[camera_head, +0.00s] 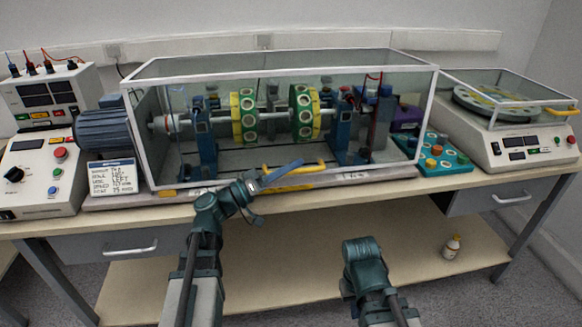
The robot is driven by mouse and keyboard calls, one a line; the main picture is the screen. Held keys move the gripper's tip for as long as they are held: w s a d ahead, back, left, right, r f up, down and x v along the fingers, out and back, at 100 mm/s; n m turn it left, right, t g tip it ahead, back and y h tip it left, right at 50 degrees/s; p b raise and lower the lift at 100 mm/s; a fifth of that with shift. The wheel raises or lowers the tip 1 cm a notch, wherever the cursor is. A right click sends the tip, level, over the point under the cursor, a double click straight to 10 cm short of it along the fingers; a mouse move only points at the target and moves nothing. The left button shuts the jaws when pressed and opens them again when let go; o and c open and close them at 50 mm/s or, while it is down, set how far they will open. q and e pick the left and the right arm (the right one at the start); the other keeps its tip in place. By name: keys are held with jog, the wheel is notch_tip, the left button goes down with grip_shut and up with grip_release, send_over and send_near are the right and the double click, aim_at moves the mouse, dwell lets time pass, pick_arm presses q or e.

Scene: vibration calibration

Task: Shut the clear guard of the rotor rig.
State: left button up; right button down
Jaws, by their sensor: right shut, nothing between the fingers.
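The clear guard (285,68) is a white-framed box over the rotor rig (275,118). Its front lower edge lies at or very close to the rig's base; I cannot tell whether a small gap remains. A yellow handle (318,168) is low on the guard's front. My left gripper (280,174) is at this handle, its blue finger overlapping it in the picture. Whether it touches or grips the handle is unclear. My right gripper (361,245) is shut and empty, low in front of the bench and apart from the guard; its fingertips are mostly hidden.
A blue motor (103,130) and a label card (112,178) are left of the guard, beside control boxes (38,172). A teal tray (445,160) and a balance machine (525,142) stand at right. A small bottle (452,246) stands on the lower shelf.

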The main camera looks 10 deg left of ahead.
pick_arm(q)
jog(key=b+v, duration=0.3)
jog(key=v, duration=1)
jog(key=shift+s+a+b, duration=0.25)
jog(key=shift+b, duration=0.15)
jog(key=shift+f, duration=0.15)
